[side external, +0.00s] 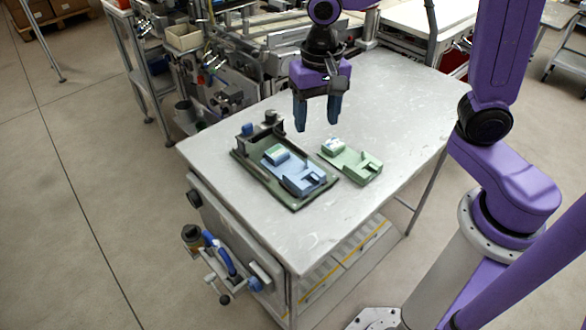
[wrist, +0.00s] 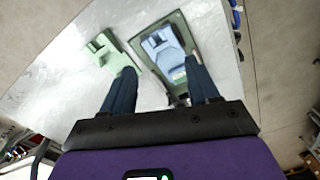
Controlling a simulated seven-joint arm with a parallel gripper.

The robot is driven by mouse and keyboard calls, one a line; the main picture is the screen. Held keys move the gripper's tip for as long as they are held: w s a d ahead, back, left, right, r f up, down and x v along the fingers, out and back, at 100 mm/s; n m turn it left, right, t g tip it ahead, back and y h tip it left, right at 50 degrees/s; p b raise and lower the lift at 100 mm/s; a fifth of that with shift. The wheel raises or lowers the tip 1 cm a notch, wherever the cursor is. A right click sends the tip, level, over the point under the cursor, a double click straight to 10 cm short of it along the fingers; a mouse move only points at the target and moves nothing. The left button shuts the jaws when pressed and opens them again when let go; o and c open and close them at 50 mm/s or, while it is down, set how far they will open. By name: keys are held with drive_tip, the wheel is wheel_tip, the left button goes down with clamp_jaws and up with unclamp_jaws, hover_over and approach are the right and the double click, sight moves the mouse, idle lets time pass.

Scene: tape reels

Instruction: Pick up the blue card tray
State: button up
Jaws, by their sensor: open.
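The blue card tray (side external: 302,177) lies in a dark green fixture (side external: 247,166) on the table, in the side external view. It also shows in the wrist view (wrist: 165,50), in the upper middle, beyond my right finger. My gripper (side external: 317,127) is open and empty, pointing down. It hangs above the table behind the blue card tray, apart from it. In the wrist view my gripper's fingers (wrist: 160,88) are spread wide. The right finger overlaps the near end of the fixture and hides part of it.
A green card tray (side external: 352,162) lies on the table just right of the fixture. Dark upright blocks (side external: 270,117) stand at the fixture's far end. The metal table (side external: 400,90) is bare toward the back right. Machinery (side external: 250,50) stands behind the table.

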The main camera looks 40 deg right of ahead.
drive_tip(key=w+m, duration=0.6)
drive_tip(key=w, duration=0.1)
drive_tip(key=m, duration=0.8)
hover_over(276, 152)
wheel_tip(276, 152, down, 14)
drive_tip(key=shift+s+a+f, duration=0.1)
drive_tip(key=shift+s+a, duration=0.05)
drive_tip(key=shift+f, duration=2.95)
drive_tip(key=c, duration=0.9)
